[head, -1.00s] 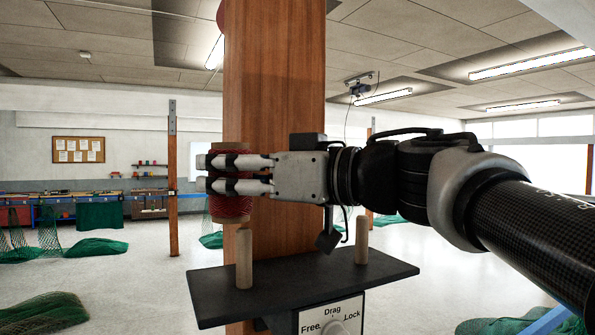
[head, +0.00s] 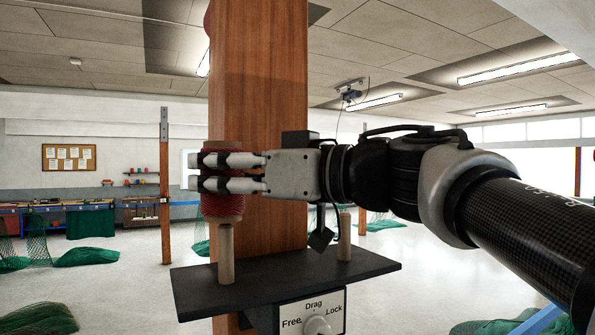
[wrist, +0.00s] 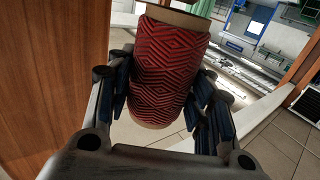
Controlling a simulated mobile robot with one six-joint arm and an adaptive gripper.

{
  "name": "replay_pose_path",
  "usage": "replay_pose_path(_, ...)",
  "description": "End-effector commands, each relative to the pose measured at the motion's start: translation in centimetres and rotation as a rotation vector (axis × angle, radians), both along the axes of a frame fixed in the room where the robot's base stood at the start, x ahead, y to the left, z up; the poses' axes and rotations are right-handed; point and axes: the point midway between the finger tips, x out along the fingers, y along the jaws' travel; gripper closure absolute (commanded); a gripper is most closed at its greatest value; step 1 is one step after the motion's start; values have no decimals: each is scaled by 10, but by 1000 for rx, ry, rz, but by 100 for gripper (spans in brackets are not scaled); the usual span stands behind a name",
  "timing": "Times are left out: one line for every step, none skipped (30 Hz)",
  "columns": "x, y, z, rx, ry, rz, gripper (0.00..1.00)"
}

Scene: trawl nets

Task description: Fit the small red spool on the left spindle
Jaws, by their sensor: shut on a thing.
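The small red spool (head: 222,206) is upright in my gripper (head: 196,172), with the fingers closed around its sides. In the wrist view the spool (wrist: 168,68) shows a red and black woven pattern and pale ends, between the finger pads. The left spindle (head: 226,258), a pale wooden peg, stands on a dark shelf (head: 300,283). The spool is above it and nearly in line, slightly left in the head view. The spool's lower end and the peg's top meet in the picture; I cannot tell whether they touch. The right spindle (head: 345,242) is bare.
A wooden post (head: 262,100) rises close behind the shelf and my gripper. A dial plate marked Free, Drag, Lock (head: 312,312) is under the shelf's front. Green nets (head: 88,257) lie on the floor at left. The air left of the spool is clear.

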Motion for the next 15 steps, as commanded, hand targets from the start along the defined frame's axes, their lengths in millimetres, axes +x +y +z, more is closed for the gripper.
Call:
replay_pose_path(0, 0, 0, 1, 0, 0, 79)
replay_pose_path(0, 0, -1, 1, 0, 0, 79)
replay_pose_path(0, 0, -2, 1, 0, 0, 79)
replay_pose_path(0, 0, -2, 1, 0, 0, 79)
replay_pose_path(0, 0, -3, 1, 0, 0, 79)
replay_pose_path(0, 0, -4, 1, 0, 0, 79)
replay_pose_path(0, 0, -5, 1, 0, 0, 79)
replay_pose_path(0, 0, -5, 1, 0, 0, 79)
replay_pose_path(0, 0, -6, 1, 0, 0, 79)
replay_pose_path(0, 0, -7, 1, 0, 0, 79)
replay_pose_path(0, 0, -8, 1, 0, 0, 79)
replay_pose_path(0, 0, -9, 1, 0, 0, 79)
replay_pose_path(0, 0, -10, 1, 0, 0, 79)
replay_pose_path(0, 0, -10, 1, 0, 0, 79)
replay_pose_path(0, 0, -11, 2, -1, 0, 79)
